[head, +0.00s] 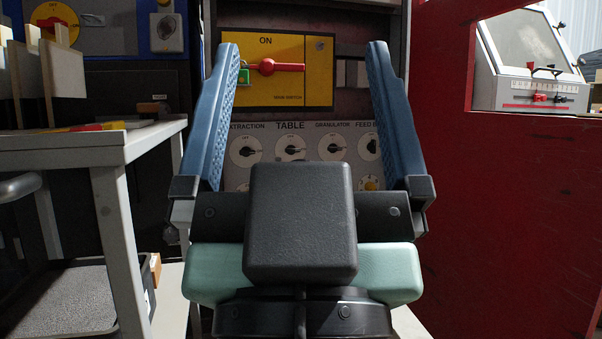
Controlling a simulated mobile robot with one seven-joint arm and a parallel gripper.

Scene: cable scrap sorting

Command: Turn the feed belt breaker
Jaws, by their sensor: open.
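The feed belt breaker (369,146) is a round white dial with a dark knob, at the right end of a row on a pale panel. Its label reads "FEED B" before my right finger covers the rest, and that finger also hides the dial's right edge. My gripper (304,52) is open and empty, its two blue ridged fingers spread wide and pointing towards the panel. The breaker lies in line with the inner side of the right finger. I cannot tell the gap between finger and panel, and no contact is visible.
Left of it in the row are the granulator (333,147), table (290,147) and extraction (246,151) dials. Above is a yellow main switch (290,90) with a red handle and a green padlock (244,76). A grey table (100,146) stands left; a red panel (510,220) stands right.

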